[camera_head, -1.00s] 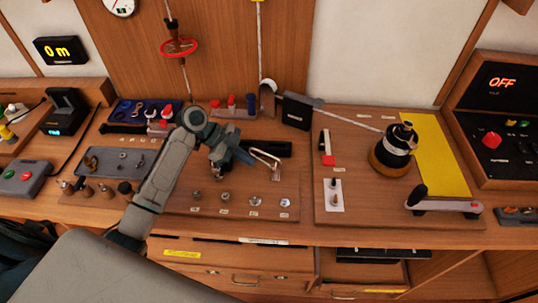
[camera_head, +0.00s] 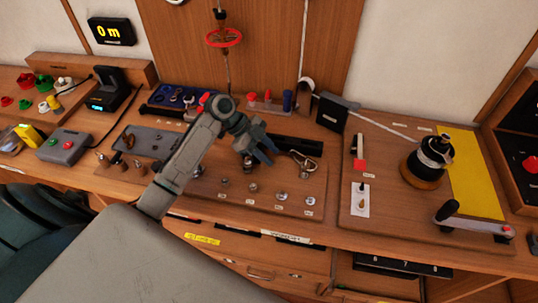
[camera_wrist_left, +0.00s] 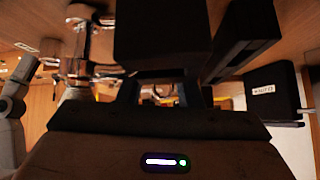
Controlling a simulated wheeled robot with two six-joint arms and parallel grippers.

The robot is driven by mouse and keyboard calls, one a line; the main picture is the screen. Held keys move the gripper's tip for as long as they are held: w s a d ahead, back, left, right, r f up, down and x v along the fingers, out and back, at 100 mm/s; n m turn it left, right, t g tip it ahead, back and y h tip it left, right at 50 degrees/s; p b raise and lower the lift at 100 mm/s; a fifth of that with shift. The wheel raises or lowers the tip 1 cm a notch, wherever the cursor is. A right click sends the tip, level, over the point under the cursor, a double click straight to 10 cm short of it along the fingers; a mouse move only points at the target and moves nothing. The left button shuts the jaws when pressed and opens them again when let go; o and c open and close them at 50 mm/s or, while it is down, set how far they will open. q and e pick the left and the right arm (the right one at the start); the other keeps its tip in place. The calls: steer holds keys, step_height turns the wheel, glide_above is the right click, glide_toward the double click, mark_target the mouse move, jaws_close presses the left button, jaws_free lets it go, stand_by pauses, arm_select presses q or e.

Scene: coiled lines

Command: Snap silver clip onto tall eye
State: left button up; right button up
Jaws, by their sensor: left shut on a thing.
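My left gripper (camera_head: 268,153) is over the middle wooden board, shut on the silver clip (camera_head: 304,162), a bent metal loop that sticks out to the right of the fingertips. The fingers partly hide where they grip it. In the left wrist view the dark gripper body fills the middle, and the hold cannot be made out. Several small metal fittings stand in a labelled row along the board's front, among them one at its right end (camera_head: 309,201). I cannot tell which fitting is the tall eye; the arm hides part of the board. My right gripper is not in view.
A black slotted block lies behind the clip. A black box (camera_head: 332,111) stands at the board's back right, with a pale line running to a black winch drum (camera_head: 430,160). A blue tray (camera_head: 178,97) is behind my arm. A red ring (camera_head: 224,38) hangs above.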

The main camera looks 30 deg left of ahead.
arm_select(q)
steer(key=b+v, duration=0.2)
steer(key=v, duration=0.7)
steer(key=shift+a+f, duration=0.15)
steer(key=shift+f, duration=0.05)
steer(key=shift+s+a+r+b, duration=0.2)
steer(key=shift+a+r+b, duration=0.1)
steer(key=shift+r, duration=0.25)
